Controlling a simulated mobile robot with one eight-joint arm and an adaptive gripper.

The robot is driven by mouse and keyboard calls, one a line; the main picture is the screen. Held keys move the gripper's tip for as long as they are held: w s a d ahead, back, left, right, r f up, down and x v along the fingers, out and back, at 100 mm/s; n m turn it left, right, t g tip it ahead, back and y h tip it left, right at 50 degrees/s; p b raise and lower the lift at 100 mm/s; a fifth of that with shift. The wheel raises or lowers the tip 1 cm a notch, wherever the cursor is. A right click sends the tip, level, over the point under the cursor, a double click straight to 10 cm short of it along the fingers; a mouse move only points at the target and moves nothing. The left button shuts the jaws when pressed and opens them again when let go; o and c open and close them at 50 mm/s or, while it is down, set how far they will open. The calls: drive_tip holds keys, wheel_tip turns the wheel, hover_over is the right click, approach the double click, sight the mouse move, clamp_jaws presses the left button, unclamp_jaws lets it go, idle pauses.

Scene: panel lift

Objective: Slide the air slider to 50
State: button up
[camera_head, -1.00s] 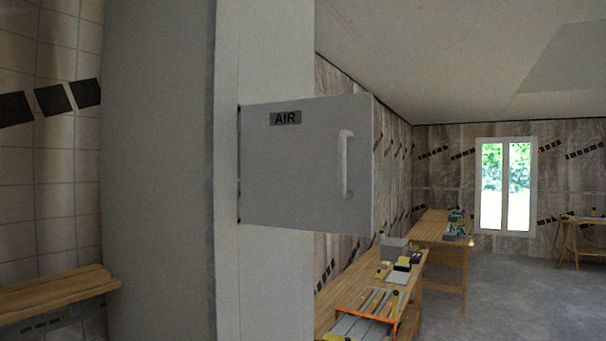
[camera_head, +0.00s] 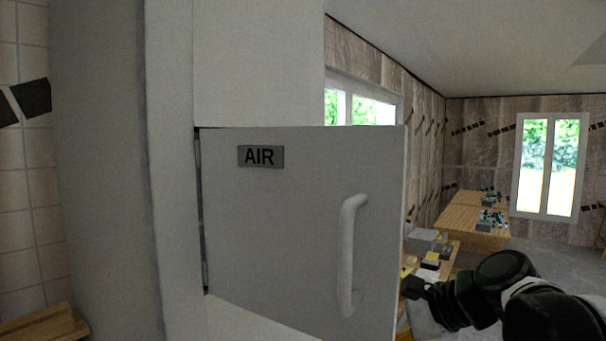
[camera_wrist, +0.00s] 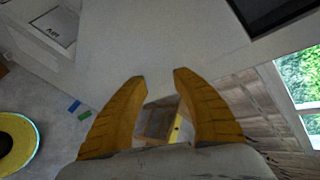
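The grey door marked AIR (camera_head: 270,220) fills the middle of the head view, with a white upright handle (camera_head: 350,255) near its right edge. No air slider can be made out in either view.
A wooden workbench (camera_head: 475,215) with small items stands behind the door. A wooden ledge (camera_head: 45,328) is at the lower left. The wrist view shows a dark rectangle (camera_wrist: 270,12), a round yellow-rimmed thing (camera_wrist: 12,150) and a window (camera_wrist: 302,80). Open floor lies at the right.

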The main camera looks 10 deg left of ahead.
drive_tip(key=w+a+r+m+g+y+p, duration=0.1)
drive_tip(key=w+a+r+m+y+p, duration=0.25)
drive_tip(key=r, duration=0.55)
drive_tip(key=w+a+r+m+y+p, duration=0.25)
drive_tip(key=w+r+p, duration=0.2)
drive_tip(key=r, duration=0.35)
drive_tip(key=w+a+r+m+g+y+p, duration=0.15)
drive_tip(key=w+a+r+p, duration=0.25)
drive_tip(key=r, duration=0.5)
drive_tip(key=shift+m+t, duration=0.25)
drive_tip(key=shift+t, duration=0.2)
drive_tip(key=a, duration=0.3)
drive_tip(key=w+a+p, duration=0.1)
drive_tip(key=a, duration=0.2)
drive_tip(key=w+a+p, duration=0.1)
drive_tip(key=a, duration=0.3)
drive_tip(key=shift+a+f, duration=0.1)
clamp_jaws()
